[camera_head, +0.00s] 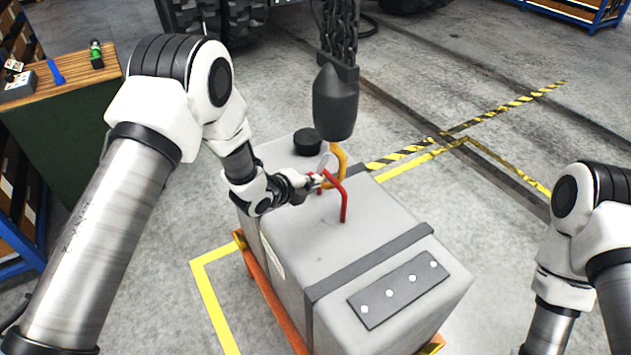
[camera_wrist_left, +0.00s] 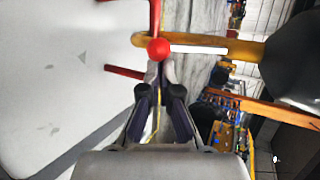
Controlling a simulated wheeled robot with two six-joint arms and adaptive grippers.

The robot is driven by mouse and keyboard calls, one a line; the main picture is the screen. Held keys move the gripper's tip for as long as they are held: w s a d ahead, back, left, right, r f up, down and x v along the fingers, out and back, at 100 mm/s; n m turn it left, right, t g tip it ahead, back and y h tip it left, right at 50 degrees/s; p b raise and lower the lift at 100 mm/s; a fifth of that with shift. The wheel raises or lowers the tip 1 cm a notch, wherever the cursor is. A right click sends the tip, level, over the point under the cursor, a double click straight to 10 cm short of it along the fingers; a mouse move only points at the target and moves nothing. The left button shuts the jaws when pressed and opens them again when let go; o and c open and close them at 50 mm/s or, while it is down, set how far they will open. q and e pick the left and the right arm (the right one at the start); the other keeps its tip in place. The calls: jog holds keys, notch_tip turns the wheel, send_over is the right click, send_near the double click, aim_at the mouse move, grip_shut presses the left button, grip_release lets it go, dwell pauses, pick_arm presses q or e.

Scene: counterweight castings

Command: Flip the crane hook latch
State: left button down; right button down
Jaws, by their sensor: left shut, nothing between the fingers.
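The crane hook (camera_head: 341,155) is orange-yellow and hangs from a dark hook block (camera_head: 336,103) on a chain. It crosses the red lifting bar (camera_head: 344,205) on top of the grey casting (camera_head: 385,232); I cannot tell exactly how they engage. In the left wrist view the latch (camera_wrist_left: 200,49) is a pale bar along the yellow hook (camera_wrist_left: 235,46), with a red ball (camera_wrist_left: 158,48) at its end. My left gripper (camera_head: 317,181) is shut and empty beside the hook. Its fingertips (camera_wrist_left: 160,74) are close to the red ball; contact is unclear. My right gripper is out of view.
The casting has a dark strap, a bolted plate (camera_head: 398,289) and a black round cap (camera_head: 307,142). It stands on an orange pallet (camera_head: 268,290) within yellow floor lines. A workbench (camera_head: 62,88) stands at the left. Open floor lies behind and right of the casting.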

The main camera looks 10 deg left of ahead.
pick_arm(q)
notch_tip(320, 180, up, 8)
jog(key=g+y+p, duration=0.1)
jog(key=g+y, duration=0.1)
jog(key=g, duration=0.1)
jog(key=shift+s+a+m+y, duration=0.2)
jog(key=shift+m+y, duration=0.1)
jog(key=shift+m, duration=0.1)
dwell(0.3)
dwell(1.3)
jog(key=shift+r+p, duration=0.8)
